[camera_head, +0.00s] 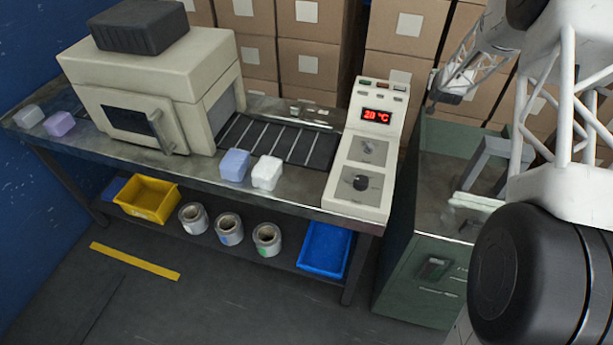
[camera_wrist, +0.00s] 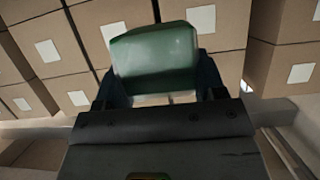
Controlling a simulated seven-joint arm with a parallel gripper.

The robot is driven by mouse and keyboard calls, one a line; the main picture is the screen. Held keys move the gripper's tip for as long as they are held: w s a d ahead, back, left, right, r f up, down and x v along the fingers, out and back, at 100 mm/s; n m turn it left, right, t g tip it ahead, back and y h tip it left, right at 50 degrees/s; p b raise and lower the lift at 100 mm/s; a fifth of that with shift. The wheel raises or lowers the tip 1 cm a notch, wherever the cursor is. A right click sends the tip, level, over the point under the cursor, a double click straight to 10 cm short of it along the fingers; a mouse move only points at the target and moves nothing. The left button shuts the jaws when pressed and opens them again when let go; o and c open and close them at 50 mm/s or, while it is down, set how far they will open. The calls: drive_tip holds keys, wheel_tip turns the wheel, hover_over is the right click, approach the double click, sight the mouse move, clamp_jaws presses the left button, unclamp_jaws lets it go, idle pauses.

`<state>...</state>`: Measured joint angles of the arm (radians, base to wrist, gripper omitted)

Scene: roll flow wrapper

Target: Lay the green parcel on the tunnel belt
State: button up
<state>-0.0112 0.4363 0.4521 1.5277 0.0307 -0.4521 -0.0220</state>
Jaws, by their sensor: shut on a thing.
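In the wrist view my gripper (camera_wrist: 159,84) is shut on the green parcel (camera_wrist: 155,52), with a dark finger at each side of it. The parcel is held in the air in front of stacked cartons. I cannot make it out in the head view. The tunnel belt (camera_head: 280,141) is the dark, slatted strip on the bench, coming out of the right side of the cream tunnel machine (camera_head: 160,75). Its visible stretch looks bare. The parcel is not over the belt in any view.
A control box (camera_head: 361,160) stands at the belt's right. A green cabinet (camera_head: 415,265) is further right. Cartons (camera_head: 313,65) are stacked behind.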

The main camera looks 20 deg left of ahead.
drive_tip(key=s+a+r, duration=0.3)
drive_tip(key=r, duration=0.3)
drive_tip(key=s+a+r, duration=0.2)
drive_tip(key=a+r, duration=0.1)
drive_tip(key=r, duration=0.4)
drive_tip(key=s+a+r+n+y, duration=0.2)
drive_tip(key=s+a+r, duration=0.45)
drive_tip(key=a, duration=0.45)
drive_tip(key=s+a+r+n+g+y, duration=0.1)
drive_tip(key=s+a+r, duration=0.4)
drive_tip(key=s+a, duration=0.45)
drive_tip(key=s+a+r+n+y, duration=0.2)
drive_tip(key=s+a+r, duration=0.4)
drive_tip(key=a, duration=0.6)
drive_tip(key=s+a+f+m+h, duration=0.2)
drive_tip(key=s+a+f+m, duration=0.1)
drive_tip(key=s+f, duration=1.05)
drive_tip(key=s+d+f+m+h, duration=0.1)
drive_tip(key=s+d+f+h, duration=0.1)
drive_tip(key=s+f, duration=0.4)
drive_tip(key=s+d+f+m+h, duration=0.2)
drive_tip(key=s+d+f, duration=0.1)
drive_tip(key=s+f, duration=0.4)
drive_tip(key=s, duration=0.2)
drive_tip(key=shift+s+t, duration=0.35)
drive_tip(key=shift+t, duration=0.05)
drive_tip(key=shift+f, duration=0.1)
drive_tip(key=shift+f, duration=2.8)
